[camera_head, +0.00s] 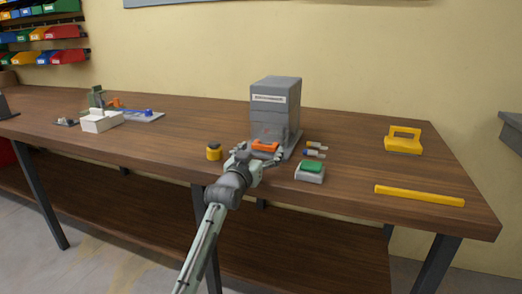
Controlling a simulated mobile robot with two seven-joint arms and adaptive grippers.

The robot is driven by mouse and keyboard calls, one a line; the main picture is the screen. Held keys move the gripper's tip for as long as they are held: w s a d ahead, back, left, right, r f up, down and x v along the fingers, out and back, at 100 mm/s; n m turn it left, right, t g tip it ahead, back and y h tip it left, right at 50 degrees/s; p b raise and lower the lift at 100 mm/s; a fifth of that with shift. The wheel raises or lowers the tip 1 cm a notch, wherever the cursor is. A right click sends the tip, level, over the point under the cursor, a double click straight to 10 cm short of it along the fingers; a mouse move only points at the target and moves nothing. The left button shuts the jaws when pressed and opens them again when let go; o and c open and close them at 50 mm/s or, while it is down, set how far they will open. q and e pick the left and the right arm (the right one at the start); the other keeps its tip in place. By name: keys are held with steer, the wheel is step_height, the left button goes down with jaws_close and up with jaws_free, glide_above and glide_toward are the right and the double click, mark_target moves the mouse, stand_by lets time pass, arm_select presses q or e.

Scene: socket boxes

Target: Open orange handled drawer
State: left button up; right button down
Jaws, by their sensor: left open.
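A grey cabinet box (275,92) with a white label stands on the workbench near the middle. An orange handle (265,145) shows low on its front, close to the tabletop. My left gripper (262,152) is open, with its fingers spread on either side of the orange handle. It reaches in from below and hides part of the box's lower front. I cannot tell whether the fingers touch the handle. My right gripper is not in view.
A yellow-and-black cylinder (214,152) stands left of the gripper. A green-topped box (310,171) and small connectors (315,150) sit close on its right. A yellow handled block (403,140) and yellow bar (419,195) lie farther right. A white box (101,121) is left.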

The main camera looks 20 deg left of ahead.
arm_select(q)
steer(key=shift+c, duration=0.2)
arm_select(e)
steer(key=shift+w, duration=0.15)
arm_select(q)
steer(key=c, duration=1.6)
steer(key=shift+w+f, duration=0.1)
steer(key=shift+c, duration=0.2)
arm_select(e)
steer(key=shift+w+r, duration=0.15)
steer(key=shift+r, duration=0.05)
